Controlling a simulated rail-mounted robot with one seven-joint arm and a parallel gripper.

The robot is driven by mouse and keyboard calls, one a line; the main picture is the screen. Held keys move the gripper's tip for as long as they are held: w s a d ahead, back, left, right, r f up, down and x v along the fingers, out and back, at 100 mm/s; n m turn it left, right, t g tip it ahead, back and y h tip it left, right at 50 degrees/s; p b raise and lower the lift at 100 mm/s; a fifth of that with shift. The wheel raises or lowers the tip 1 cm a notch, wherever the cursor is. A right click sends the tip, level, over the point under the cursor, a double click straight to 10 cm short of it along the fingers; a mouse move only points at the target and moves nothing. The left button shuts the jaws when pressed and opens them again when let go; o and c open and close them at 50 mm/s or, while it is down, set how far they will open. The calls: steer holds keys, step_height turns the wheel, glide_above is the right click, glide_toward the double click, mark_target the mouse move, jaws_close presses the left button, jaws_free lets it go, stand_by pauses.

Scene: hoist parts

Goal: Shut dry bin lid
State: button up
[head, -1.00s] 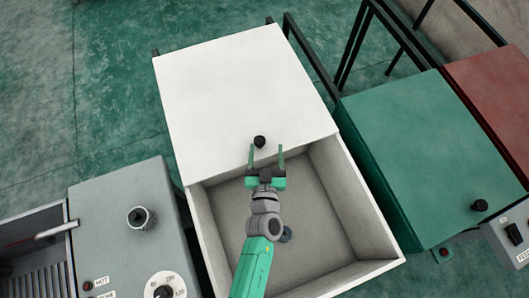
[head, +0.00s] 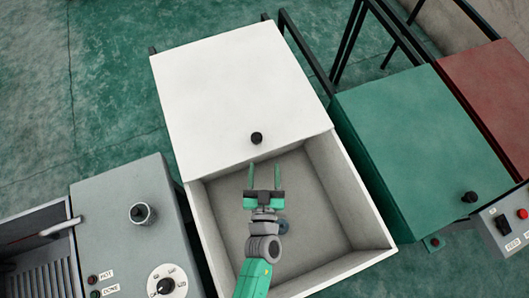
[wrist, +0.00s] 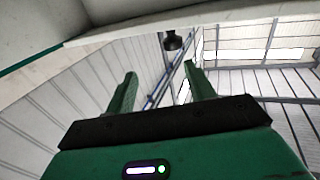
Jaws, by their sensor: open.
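A white bin (head: 358,258) stands in the middle of the head view, with a flat white lid (head: 235,85) over its far part. The near part is open and shows the grey interior. A black knob (head: 257,138) sits near the lid's front edge; it also shows in the wrist view (wrist: 172,42), beyond the fingers. My gripper (head: 265,168) is open and empty over the bin's opening, its fingers pointing toward the knob but apart from it. In the wrist view my gripper (wrist: 160,70) has clear space between its fingers. No label on the bin is legible.
A small dark round thing (head: 283,227) shows low in the bin, partly behind my arm. A green-lidded box (head: 415,135) and a red one (head: 495,95) stand to the right. A grey control cabinet (head: 115,205) with knobs stands at left. Dark frame bars rise behind.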

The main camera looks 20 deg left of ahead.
steer(key=shift+v, duration=0.75)
steer(key=shift+p, duration=0.3)
steer(key=p+v, duration=0.1)
steer(key=v, duration=0.6)
steer(key=shift+s+d, duration=0.15)
steer(key=shift+s, duration=0.2)
steer(key=shift+w, duration=0.1)
